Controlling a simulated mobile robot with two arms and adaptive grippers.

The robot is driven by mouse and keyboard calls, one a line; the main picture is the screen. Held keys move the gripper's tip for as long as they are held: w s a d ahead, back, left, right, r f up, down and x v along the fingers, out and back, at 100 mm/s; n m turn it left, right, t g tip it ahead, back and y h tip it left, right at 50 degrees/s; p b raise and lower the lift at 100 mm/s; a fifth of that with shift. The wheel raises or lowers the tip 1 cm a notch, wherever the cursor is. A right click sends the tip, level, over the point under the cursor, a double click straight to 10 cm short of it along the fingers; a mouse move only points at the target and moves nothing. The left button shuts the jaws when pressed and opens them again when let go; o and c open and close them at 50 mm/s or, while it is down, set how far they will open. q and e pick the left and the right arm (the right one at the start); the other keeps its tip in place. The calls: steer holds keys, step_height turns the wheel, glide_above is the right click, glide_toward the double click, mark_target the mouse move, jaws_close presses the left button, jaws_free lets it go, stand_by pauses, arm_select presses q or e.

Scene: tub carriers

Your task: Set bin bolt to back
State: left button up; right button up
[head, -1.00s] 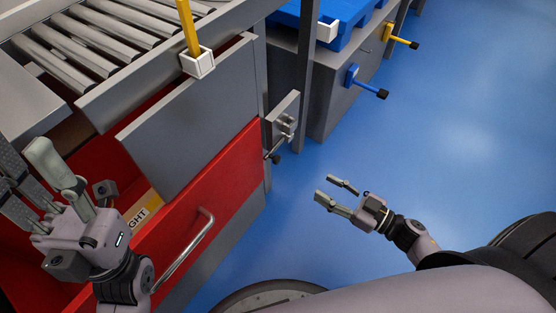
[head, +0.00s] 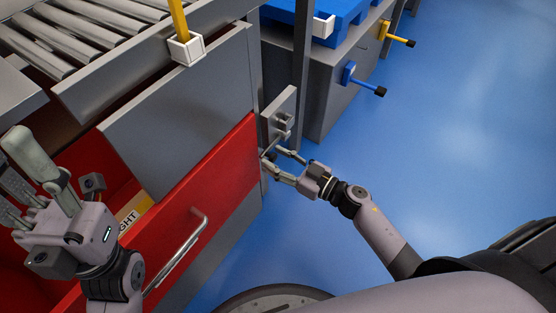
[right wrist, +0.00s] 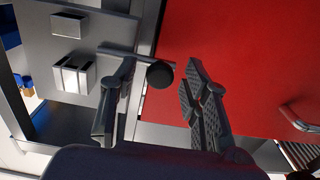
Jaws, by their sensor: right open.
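The bin bolt sits on a grey plate (head: 279,117) at the cabinet's right edge, beside the red bin front (head: 215,185). In the right wrist view its thin rod (right wrist: 130,55) runs sideways from the plate and ends in a black knob (right wrist: 160,74). My right gripper (head: 279,159) is open at the bolt. In the right wrist view the knob shows between its two fingers (right wrist: 160,92); I cannot tell whether they touch it. In the head view the fingers mostly hide the knob. My left gripper (head: 18,160) is open and empty over the red bin at the left.
The bin front has a metal handle (head: 180,252). A grey panel (head: 180,110) and a roller conveyor (head: 60,45) stand above it. A grey cabinet behind has a blue handle (head: 365,82) and a yellow handle (head: 398,36). Blue floor to the right is clear.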

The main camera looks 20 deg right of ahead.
steer(key=shift+c, duration=0.2)
jaws_close()
stand_by(0.3)
stand_by(0.3)
